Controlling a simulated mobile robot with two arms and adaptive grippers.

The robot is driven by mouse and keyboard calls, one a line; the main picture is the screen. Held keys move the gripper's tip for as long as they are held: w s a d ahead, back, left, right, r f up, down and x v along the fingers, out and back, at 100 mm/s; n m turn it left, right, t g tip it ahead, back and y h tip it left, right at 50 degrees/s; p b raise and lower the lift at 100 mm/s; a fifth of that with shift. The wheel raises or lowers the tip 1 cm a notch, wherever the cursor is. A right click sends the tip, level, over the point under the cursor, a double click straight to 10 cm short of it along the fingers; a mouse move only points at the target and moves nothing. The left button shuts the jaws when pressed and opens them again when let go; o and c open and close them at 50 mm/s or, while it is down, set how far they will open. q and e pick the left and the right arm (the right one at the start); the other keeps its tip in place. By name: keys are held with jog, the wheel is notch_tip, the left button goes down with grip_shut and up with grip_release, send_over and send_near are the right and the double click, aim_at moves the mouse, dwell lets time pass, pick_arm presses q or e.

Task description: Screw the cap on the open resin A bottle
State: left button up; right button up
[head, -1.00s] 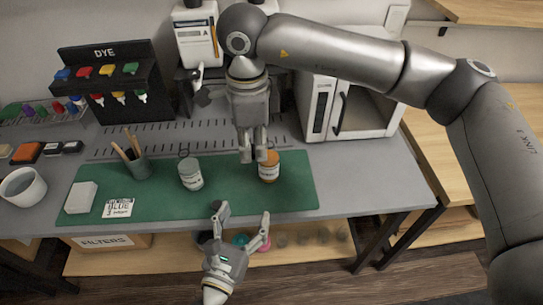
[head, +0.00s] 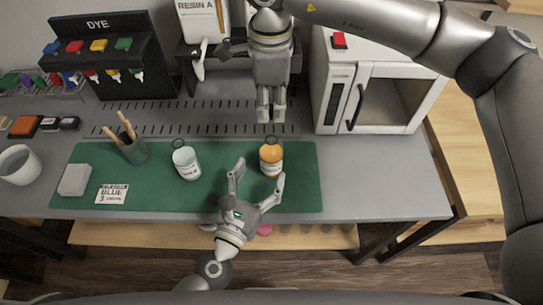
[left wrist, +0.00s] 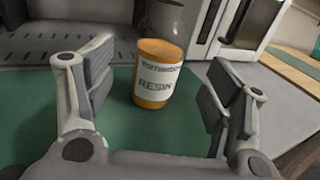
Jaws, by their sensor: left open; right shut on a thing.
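An orange bottle (head: 271,159) with a white label stands upright at the right of the green mat. In the left wrist view the orange bottle (left wrist: 158,75) reads "RESIN" and its top is orange; I cannot tell whether it is open. My left gripper (head: 261,172) is open, its fingers pointing at the bottle, one on each side and apart from it. My right gripper (head: 271,112) points down behind and above the bottle, its fingers close together on something too small to make out. A pale labelled bottle (head: 186,163) stands to the left.
The green mat (head: 150,188) also holds a brush cup (head: 133,149), a grey block (head: 74,180) and a label card (head: 111,194). A white cabinet (head: 385,95) stands at the back right. The grey table right of the mat (head: 370,180) is clear.

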pick_arm(q)
jog(key=x, duration=0.7)
jog(key=shift+w+d, duration=0.1)
jog(key=shift+w, duration=0.2)
pick_arm(e)
jog(key=shift+w+d+f, duration=0.1)
jog(key=shift+w, duration=0.1)
pick_arm(q)
jog(key=shift+c, duration=0.3)
jog(key=c, duration=1.5)
pick_arm(e)
send_over(271, 136)
jog(key=shift+f, duration=2.5)
jog(key=shift+f, duration=0.1)
jog(key=shift+f, duration=0.75)
jog(key=shift+f, duration=0.6)
